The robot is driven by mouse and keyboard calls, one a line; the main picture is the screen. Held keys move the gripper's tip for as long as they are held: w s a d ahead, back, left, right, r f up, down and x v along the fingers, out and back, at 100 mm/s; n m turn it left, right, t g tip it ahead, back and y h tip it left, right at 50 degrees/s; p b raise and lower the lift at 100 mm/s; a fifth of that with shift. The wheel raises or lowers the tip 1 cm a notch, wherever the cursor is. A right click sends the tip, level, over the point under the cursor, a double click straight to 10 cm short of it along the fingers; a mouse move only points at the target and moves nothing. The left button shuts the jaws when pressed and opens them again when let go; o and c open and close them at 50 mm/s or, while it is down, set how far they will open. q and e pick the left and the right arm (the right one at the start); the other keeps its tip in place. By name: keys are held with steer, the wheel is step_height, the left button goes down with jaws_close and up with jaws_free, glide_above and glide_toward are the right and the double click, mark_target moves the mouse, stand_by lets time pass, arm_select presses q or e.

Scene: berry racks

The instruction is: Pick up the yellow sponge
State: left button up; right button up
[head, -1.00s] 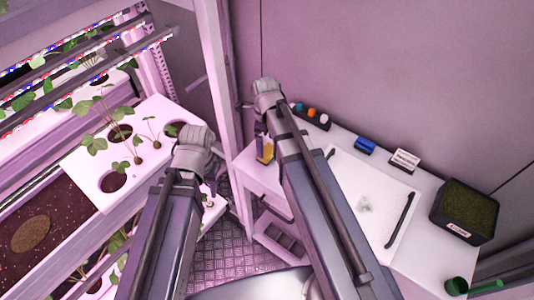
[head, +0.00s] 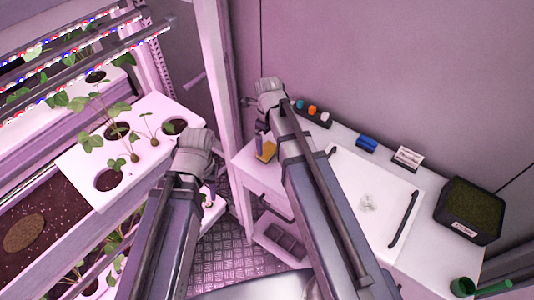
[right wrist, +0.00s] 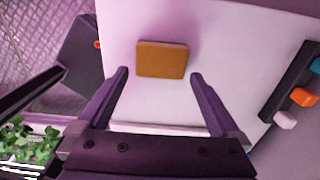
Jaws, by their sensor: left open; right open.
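The yellow sponge (head: 266,151) lies flat on the white worktop, near its left end in the head view. In the right wrist view the sponge (right wrist: 162,58) shows as an orange-yellow block just beyond the fingertips. My right gripper (right wrist: 159,74) is open, with its two purple fingers apart and nothing held between them. In the head view the right wrist partly hides that gripper, which is over the sponge's end of the worktop. My left gripper (head: 208,191) is mostly hidden behind its wrist, beside the plant rack and away from the sponge.
A dark holder with coloured knobs (head: 312,113) stands behind the sponge; it also shows at the right of the right wrist view (right wrist: 290,82). A blue block (head: 366,143), a white sign (head: 407,157) and a dark planter (head: 470,210) are further right. The plant rack (head: 80,165) stands left.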

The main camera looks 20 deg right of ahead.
mark_target(267, 149)
steer(key=f+b, duration=0.5)
steer(key=shift+w+a+f, duration=0.1)
steer(key=shift+w+a, duration=0.05)
steer(key=shift+w, duration=0.15)
steer(key=shift+c, duration=0.2)
steer(key=c, duration=1)
steer(key=shift+c, duration=0.2)
steer(key=shift+r, duration=0.2)
step_height(267, 149, up, 10)
steer(key=p, duration=1)
steer(key=shift+f, duration=0.1)
